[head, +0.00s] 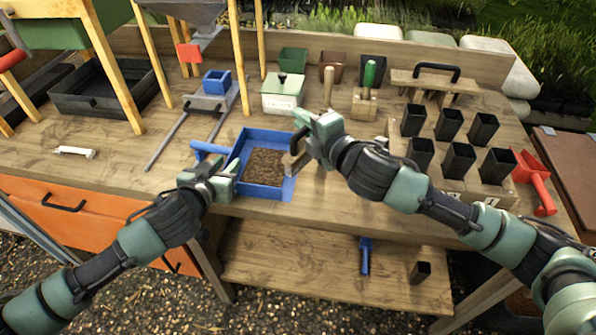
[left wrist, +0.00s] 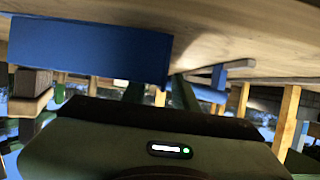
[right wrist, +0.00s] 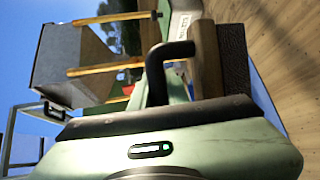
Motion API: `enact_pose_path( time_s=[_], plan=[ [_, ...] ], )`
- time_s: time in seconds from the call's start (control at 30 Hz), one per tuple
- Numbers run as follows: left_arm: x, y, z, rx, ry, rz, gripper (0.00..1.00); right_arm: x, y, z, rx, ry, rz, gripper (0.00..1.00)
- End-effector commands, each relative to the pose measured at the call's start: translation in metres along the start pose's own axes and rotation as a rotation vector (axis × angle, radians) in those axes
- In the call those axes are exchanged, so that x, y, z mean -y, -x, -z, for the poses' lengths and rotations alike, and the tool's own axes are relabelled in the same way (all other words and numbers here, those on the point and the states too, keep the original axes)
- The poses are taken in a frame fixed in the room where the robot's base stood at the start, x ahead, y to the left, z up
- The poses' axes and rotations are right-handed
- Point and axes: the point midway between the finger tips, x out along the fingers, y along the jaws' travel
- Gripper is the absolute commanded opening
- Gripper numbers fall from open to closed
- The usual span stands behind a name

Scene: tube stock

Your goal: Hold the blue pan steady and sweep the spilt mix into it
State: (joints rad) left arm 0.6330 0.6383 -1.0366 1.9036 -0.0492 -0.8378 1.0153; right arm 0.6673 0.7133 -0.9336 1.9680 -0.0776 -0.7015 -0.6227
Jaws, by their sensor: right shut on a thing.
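The blue pan (head: 289,186) lies on the bench with brown mix (head: 265,166) inside it. Its handle (head: 208,148) points left. My left gripper (head: 229,173) is at the pan's near left corner with its fingers apart and nothing between them. The pan's blue wall (left wrist: 90,50) shows close by in the left wrist view; whether a finger touches it I cannot tell. My right gripper (head: 300,128) is shut on the black handle of a wooden brush (right wrist: 207,58), at the pan's right side. Its dark bristles (right wrist: 234,60) show in the right wrist view.
Several black pots (head: 458,160) stand on a wooden tray to the right, with a red scoop (head: 534,180) beyond. Wooden-legged stands and a black tray (head: 105,90) are at the left. A white tool (head: 75,152) lies on the left bench. The near bench edge is clear.

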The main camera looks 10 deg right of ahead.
Motion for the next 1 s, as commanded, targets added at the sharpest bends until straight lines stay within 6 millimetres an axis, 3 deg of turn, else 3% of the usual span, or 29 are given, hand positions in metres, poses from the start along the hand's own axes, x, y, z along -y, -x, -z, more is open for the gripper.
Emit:
enact_pose_path(
  time_s=[0.27,0.7,1.0],
  plan=[
    [0.0,0.012,-0.001,0.001,0.001,-0.001,0.29,-0.001,0.0,0.0,0.0,0.0,-0.001,0.0],
    [0.0,0.099,-0.001,0.002,-0.001,-0.001,0.29,-0.001,0.0,0.0,0.0,0.0,-0.001,0.0],
    [0.0,0.12,0.0,0.0,-0.001,0.0,0.29,-0.001,0.0,0.0,0.0,0.0,-0.001,0.0]
  ],
)
